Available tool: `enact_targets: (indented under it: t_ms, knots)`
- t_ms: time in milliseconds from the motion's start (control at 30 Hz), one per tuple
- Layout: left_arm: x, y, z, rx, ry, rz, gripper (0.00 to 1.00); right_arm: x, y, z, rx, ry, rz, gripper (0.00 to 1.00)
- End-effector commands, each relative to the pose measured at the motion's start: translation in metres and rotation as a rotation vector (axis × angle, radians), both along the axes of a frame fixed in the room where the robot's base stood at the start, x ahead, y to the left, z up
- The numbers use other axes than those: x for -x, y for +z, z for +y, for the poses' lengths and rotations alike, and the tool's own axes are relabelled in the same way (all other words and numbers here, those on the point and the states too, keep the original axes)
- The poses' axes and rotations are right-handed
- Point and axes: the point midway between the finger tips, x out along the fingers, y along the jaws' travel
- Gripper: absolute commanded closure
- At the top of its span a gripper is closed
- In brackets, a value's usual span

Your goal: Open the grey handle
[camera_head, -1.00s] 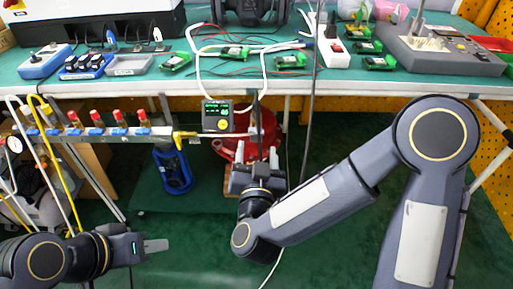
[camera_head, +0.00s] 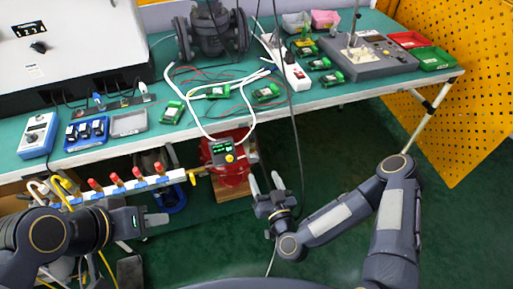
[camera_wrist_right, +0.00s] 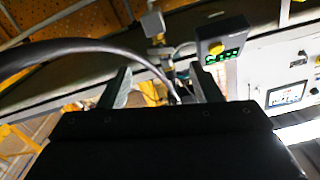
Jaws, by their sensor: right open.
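I cannot make out a grey handle for certain in either view. The small positioner display (camera_head: 222,152) with green digits and a yellow knob hangs below the bench's front edge, in front of a red body (camera_head: 232,174). It also shows in the right wrist view (camera_wrist_right: 222,42), beyond the fingers, near a metal fitting (camera_wrist_right: 153,24). My right gripper (camera_head: 266,183) is open and empty, below and right of the display, apart from it. In the wrist view its fingers (camera_wrist_right: 162,80) stand apart. My left gripper (camera_head: 155,219) is at the lower left, seen edge-on, touching nothing visible.
A manifold (camera_head: 130,187) with several red-and-blue valves and a yellow handle runs left of the display. The green bench (camera_head: 330,97) holds boards, cables and instruments. A dark cable hangs near my right gripper. A yellow perforated panel (camera_head: 450,80) stands right; green floor there is open.

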Motion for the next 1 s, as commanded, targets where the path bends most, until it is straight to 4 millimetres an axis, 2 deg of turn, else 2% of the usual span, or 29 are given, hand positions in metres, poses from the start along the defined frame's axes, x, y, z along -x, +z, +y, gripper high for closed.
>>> enact_targets:
  t_ms: [33,167,400,600,967,1000]
  knots:
    - [0.000,0.006,0.000,0.000,0.000,0.001,0.64,0.002,0.004,0.000,-0.008,0.000,-0.002,0.42]
    - [0.000,0.006,0.000,0.000,0.000,0.001,0.64,-0.006,0.003,0.002,-0.012,0.002,-0.011,0.42]
    - [0.000,0.007,0.000,0.000,0.000,0.001,0.64,-0.043,0.003,0.014,-0.012,0.002,-0.012,0.42]
    - [0.000,0.008,0.000,0.000,0.000,0.001,0.64,-0.065,0.002,0.022,-0.013,0.002,-0.009,0.42]
    - [0.000,0.008,0.000,0.000,0.000,0.001,0.64,-0.071,0.002,0.024,-0.013,0.004,-0.008,0.42]
    - [0.000,0.008,0.000,0.000,0.000,0.000,0.64,-0.071,0.002,0.024,-0.013,0.004,-0.008,0.47]
